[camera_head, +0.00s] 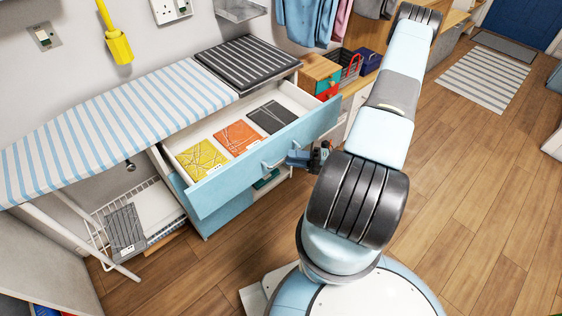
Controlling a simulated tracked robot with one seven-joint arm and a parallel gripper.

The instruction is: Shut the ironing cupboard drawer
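The ironing cupboard drawer stands pulled out, with its light blue front (235,170) facing me. Inside lie a yellow (201,158), an orange (238,137) and a dark grey (272,117) flat patterned item. A pale bar handle (270,164) is on the drawer front.
A striped ironing board (120,112) extends left of the cupboard, with a wire rack (145,215) below it. Wooden floor (470,180) is clear on the right.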

